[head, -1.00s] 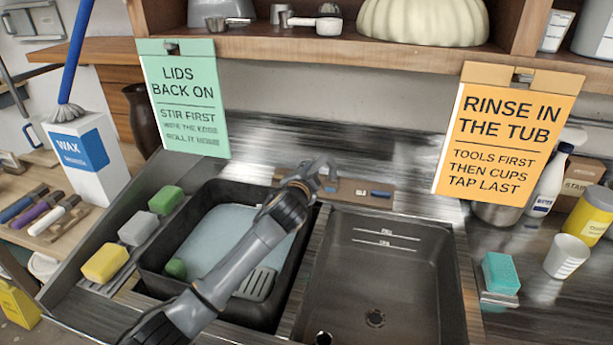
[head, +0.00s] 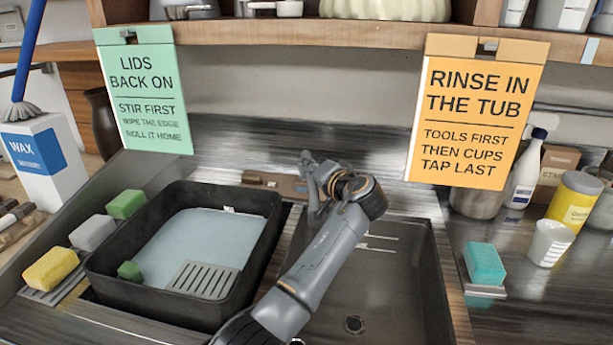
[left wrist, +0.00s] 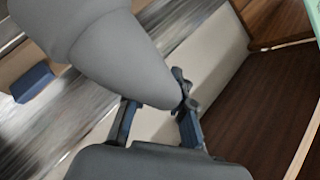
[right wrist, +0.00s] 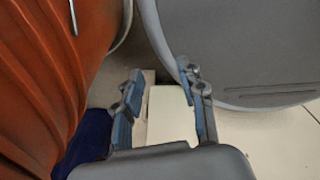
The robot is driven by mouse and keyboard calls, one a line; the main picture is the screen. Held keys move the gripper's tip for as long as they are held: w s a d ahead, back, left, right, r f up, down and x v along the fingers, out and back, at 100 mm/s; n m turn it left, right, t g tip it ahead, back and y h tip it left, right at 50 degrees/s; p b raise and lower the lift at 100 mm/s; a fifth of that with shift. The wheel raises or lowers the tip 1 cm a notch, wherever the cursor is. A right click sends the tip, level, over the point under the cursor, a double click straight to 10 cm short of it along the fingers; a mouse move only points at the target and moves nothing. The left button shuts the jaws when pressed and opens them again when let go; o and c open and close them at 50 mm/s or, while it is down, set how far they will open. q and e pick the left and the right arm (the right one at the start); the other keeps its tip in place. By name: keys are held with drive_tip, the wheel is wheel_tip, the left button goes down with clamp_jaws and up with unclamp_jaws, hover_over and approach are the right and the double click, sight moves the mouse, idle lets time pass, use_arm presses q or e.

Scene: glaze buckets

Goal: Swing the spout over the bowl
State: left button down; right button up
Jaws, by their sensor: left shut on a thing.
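My left gripper (head: 314,178) is at the back left of the dark sink bowl (head: 400,290), its arm reaching across the bowl. In the left wrist view, a grey tapered piece (left wrist: 110,50), apparently the spout, runs down to between the fingers of my left gripper (left wrist: 160,118), which is shut on it. The spout is hard to tell apart from my gripper in the head view, and its tip is hidden there. My right gripper (right wrist: 163,100) is open and empty, and shows only in the right wrist view.
A black tub (head: 105,265) with pale blue contents stands left of the bowl. A brown strip (head: 258,180) runs behind. Sponges (head: 50,270) lie left; a teal sponge (head: 485,263) and cup (head: 550,243) stand right. Hanging signs (head: 145,90) flank the back.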

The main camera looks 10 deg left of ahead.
use_arm(q)
drive_tip(key=shift+d, duration=0.15)
drive_tip(key=c, duration=1.2)
unclamp_jaws()
drive_tip(key=shift+o, duration=0.2)
drive_tip(key=shift+w, duration=0.1)
